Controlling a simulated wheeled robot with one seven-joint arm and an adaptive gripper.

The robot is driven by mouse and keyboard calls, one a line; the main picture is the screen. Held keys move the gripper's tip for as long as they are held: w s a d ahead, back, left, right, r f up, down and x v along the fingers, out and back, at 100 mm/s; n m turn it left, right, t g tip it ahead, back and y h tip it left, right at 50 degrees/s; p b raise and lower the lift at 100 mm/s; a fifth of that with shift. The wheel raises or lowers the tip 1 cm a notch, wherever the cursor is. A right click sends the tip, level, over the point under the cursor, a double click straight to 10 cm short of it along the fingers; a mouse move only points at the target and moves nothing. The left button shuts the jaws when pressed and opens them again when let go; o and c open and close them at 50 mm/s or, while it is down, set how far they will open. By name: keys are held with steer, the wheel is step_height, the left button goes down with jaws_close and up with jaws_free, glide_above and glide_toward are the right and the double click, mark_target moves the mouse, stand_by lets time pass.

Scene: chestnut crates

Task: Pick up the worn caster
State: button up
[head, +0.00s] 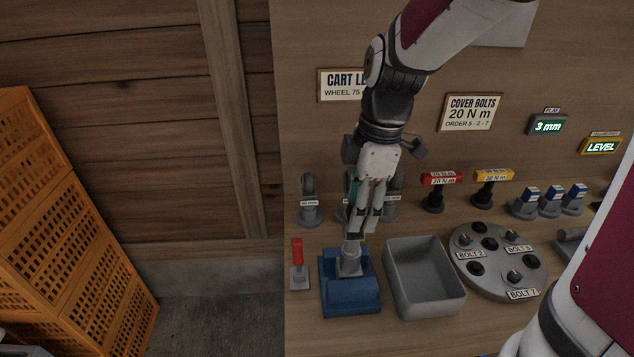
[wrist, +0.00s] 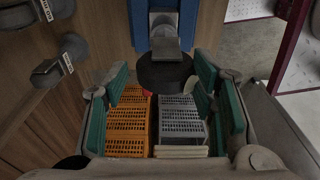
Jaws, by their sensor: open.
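A caster with a dark wheel (wrist: 165,74) and a grey bracket (wrist: 164,30) sits in the blue holder (wrist: 140,18). I take it to be the worn caster, though I see no label on it. In the head view its grey bracket (head: 349,265) rises from the blue holder (head: 351,299), and my fingers partly hide the wheel. My gripper (head: 359,232) points down just above it. In the wrist view my gripper (wrist: 162,80) is open, its green pads on either side of the wheel with gaps showing.
Labelled casters on stands (head: 310,202) line the back. A red-handled tool (head: 297,262) stands left of the holder. An empty grey bin (head: 424,280) and a round bolt plate (head: 500,262) are to the right. Orange crates (head: 60,210) stand at far left.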

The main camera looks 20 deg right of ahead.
mark_target(352, 240)
steer(key=shift+s+a+f, duration=0.1)
steer(key=shift+a+f, duration=0.1)
steer(key=shift+f, duration=0.7)
steer(key=shift+s+a+f, duration=0.1)
steer(key=shift+a+f, duration=0.1)
steer(key=shift+f, duration=0.7)
steer(key=shift+a+f, duration=0.2)
steer(key=shift+f, duration=0.7)
jaws_close()
